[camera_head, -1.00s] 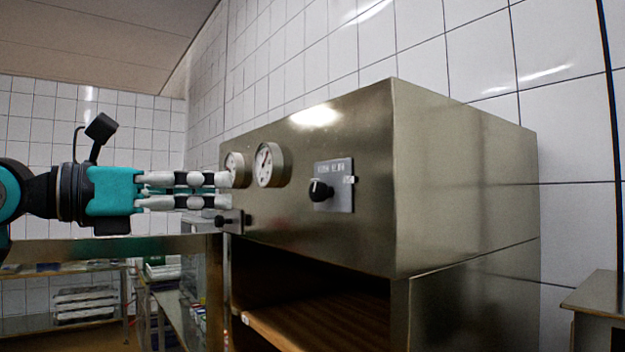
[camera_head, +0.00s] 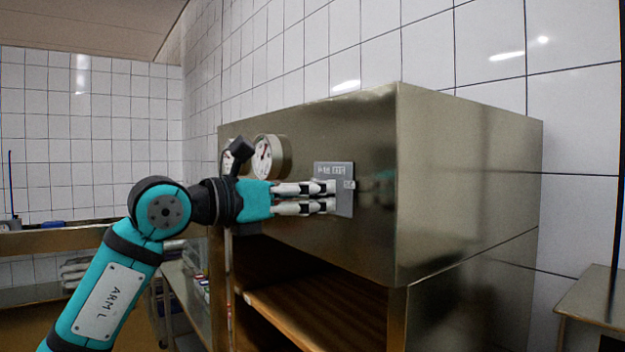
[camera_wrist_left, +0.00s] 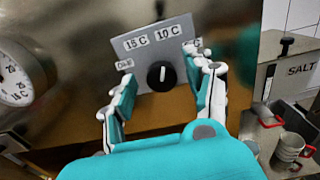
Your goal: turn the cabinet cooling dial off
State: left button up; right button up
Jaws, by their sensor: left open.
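The cooling dial (camera_wrist_left: 161,76) is a round black knob with a white pointer line, mounted on a grey plate (camera_head: 334,172) on the steel cabinet front (camera_head: 370,120). In the left wrist view the plate (camera_wrist_left: 133,46) carries labels "15 C" and "10 C" and smaller labels at its two side edges. The pointer stands roughly upright in that view. My left gripper (camera_head: 333,197) is at the plate; its fingers (camera_wrist_left: 163,92) are open, one on each side of the knob, with gaps to it. In the head view the fingers hide the knob. My right gripper is not in view.
A round gauge (camera_head: 268,157) sits left of the dial, and another is partly hidden behind my wrist. Below is an open compartment with a wooden shelf (camera_head: 318,300). In the left wrist view a box marked "SALT" (camera_wrist_left: 297,72) and metal cups (camera_wrist_left: 289,147) stand at right.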

pick_arm(q)
jog(key=shift+w+d, duration=0.2)
jog(key=shift+d, duration=0.2)
grip_shut()
jog(key=shift+w+a+f+n+b, duration=0.1)
jog(key=shift+n+b, duration=2.9)
jog(key=shift+n, duration=1.5)
jog(key=shift+a+n+b, duration=0.1)
jog(key=shift+n+b, duration=2.85)
jog(key=shift+n, duration=1.55)
